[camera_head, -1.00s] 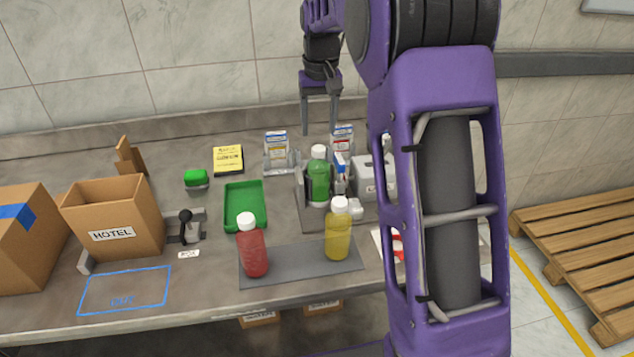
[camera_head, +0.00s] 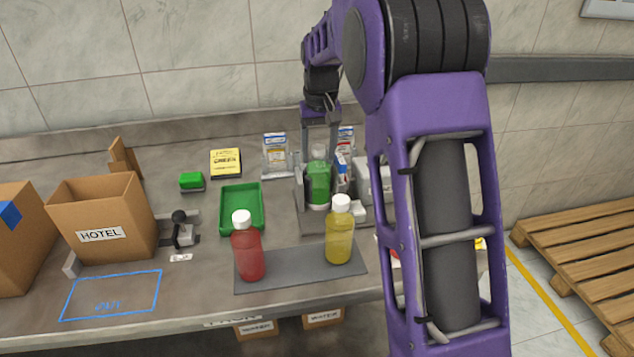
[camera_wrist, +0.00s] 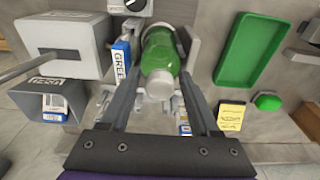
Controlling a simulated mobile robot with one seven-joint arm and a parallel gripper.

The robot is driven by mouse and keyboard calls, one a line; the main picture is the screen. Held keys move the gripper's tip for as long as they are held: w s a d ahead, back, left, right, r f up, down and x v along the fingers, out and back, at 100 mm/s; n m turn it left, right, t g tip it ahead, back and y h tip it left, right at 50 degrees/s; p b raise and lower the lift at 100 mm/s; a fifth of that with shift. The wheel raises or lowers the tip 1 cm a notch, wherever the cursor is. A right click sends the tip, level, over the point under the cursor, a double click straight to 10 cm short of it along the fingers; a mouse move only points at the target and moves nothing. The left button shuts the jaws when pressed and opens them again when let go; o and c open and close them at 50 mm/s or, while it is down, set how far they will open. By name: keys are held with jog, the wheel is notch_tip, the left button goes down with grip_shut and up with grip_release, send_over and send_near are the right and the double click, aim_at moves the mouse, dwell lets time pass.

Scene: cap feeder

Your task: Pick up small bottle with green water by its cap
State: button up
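The small bottle with green water (camera_head: 318,188) stands upright in the grey station at the back middle of the bench. Its white cap (camera_wrist: 160,83) faces the camera in the wrist view, with the green body (camera_wrist: 160,52) beyond it. My gripper (camera_head: 319,156) is above the bottle and points down. Its two fingers are on either side of the cap, with small gaps in the wrist view (camera_wrist: 158,86), so it looks open. In the head view the cap is partly hidden between the fingers.
A red bottle (camera_head: 247,254) and a yellow bottle (camera_head: 340,238) stand on a grey mat in front. A green tray (camera_head: 258,210) lies to the left.

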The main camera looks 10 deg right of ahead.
jog(key=shift+s, duration=0.1)
jog(key=c, duration=0.7)
notch_tip(320, 180, up, 9)
jog(key=p, duration=0.8)
jog(key=shift+r+p, duration=0.3)
jog(key=shift+r, duration=0.7)
